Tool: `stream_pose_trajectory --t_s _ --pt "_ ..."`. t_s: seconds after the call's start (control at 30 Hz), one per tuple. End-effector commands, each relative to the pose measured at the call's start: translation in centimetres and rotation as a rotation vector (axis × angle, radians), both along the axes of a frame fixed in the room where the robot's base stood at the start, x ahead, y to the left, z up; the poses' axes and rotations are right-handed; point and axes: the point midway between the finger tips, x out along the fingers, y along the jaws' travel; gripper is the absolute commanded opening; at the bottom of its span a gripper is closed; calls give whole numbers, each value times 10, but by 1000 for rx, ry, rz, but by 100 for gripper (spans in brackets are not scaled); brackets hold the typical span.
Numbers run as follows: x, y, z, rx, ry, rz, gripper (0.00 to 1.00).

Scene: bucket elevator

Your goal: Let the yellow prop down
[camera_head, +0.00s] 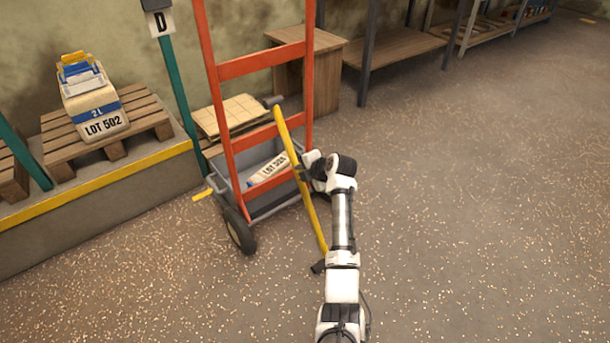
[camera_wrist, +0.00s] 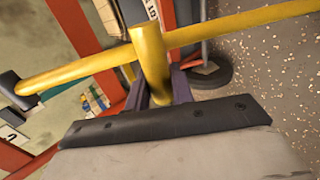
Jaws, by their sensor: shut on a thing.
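The yellow prop (camera_head: 312,215) is a long bar leaning at a slant beside the orange hand truck (camera_head: 236,67). Its upper end shows in front of the truck's frame, and a dark foot is at its lower end near the floor. My gripper (camera_head: 304,168) is at the prop's middle, on its right side. In the wrist view, the prop (camera_wrist: 75,71) crosses the picture, and a short yellow stub (camera_wrist: 150,50) on it sits between the dark fingers of my gripper (camera_wrist: 160,88). The gripper is shut on this part of the prop. The fingertips are partly hidden by the stub.
The truck carries a grey bin (camera_head: 233,188) with a lot-marked bag (camera_head: 268,170) and has a black wheel (camera_head: 239,232). At left, a bag marked LOT 502 (camera_head: 93,105) rests on a pallet (camera_head: 60,150). Shelves line the back wall. The floor at right is clear.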

Motion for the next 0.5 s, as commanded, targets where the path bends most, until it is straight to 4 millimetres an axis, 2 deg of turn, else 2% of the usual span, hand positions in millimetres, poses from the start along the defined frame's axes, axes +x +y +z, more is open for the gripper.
stream_pose_trajectory --t_s 0.4,0.43,0.5 --pt "4 -1 -2 -4 -4 -10 0" --pt "4 -1 -3 -3 -4 -9 25" --pt "3 0 -3 -3 -4 -8 34"
